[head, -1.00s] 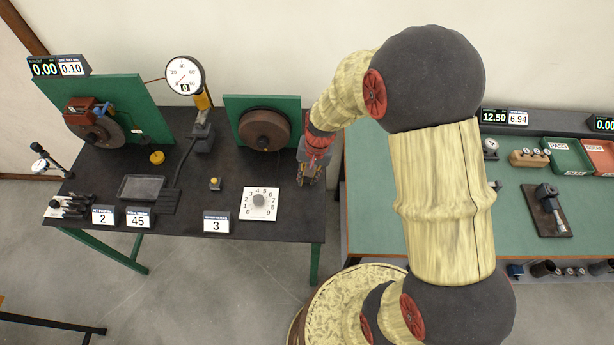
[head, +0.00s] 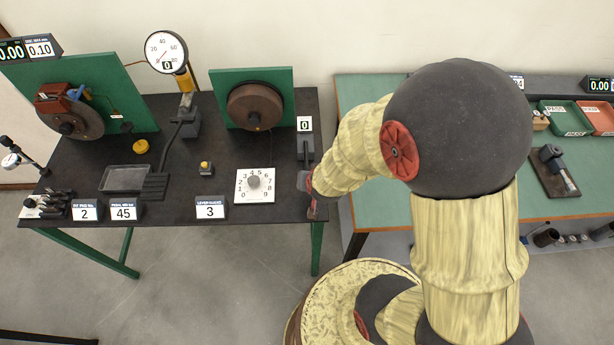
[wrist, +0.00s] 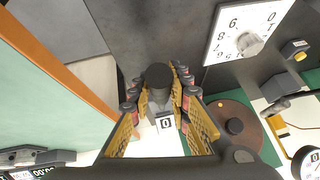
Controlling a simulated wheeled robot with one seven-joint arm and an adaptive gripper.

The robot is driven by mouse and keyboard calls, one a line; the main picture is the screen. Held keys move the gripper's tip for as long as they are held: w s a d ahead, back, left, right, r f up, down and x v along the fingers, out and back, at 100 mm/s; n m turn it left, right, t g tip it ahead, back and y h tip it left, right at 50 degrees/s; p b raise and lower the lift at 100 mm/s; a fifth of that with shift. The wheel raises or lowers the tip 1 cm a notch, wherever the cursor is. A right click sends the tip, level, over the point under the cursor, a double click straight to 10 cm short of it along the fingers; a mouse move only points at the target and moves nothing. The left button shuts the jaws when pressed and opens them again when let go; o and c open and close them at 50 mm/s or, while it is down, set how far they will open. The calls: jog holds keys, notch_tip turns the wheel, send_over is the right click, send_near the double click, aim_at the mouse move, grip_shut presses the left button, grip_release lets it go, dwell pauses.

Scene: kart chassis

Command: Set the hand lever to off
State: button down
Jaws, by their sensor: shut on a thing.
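The hand lever (head: 305,150) stands at the right end of the black table, with its dark base and a white "0" sign (head: 305,124) behind it. My gripper (head: 311,188) is at the front of the lever, near the table's front right corner. In the wrist view, its yellow and red fingers (wrist: 159,88) are on both sides of the lever's dark round grip (wrist: 158,74) and shut on it. The "0" sign (wrist: 166,124) shows between the fingers. My arm hides part of the gripper in the head view.
A dial plate with a knob (head: 254,183) and a "3" sign (head: 210,208) lie left of the lever. A green panel with a brown disc (head: 255,106) stands behind. A green-topped table (head: 372,113) is at the right, past a narrow gap.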

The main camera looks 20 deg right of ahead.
jog(key=shift+s+f+b, duration=0.15)
jog(key=shift+f+b, duration=0.15)
jog(key=shift+f, duration=0.35)
jog(key=c, duration=1.8)
grip_release()
jog(key=shift+o, duration=0.8)
jog(key=shift+t, duration=0.3)
jog(key=shift+r, duration=0.15)
jog(key=v, duration=0.7)
jog(key=shift+a, duration=0.15)
jog(key=shift+s, duration=0.1)
jog(key=shift+s, duration=0.1)
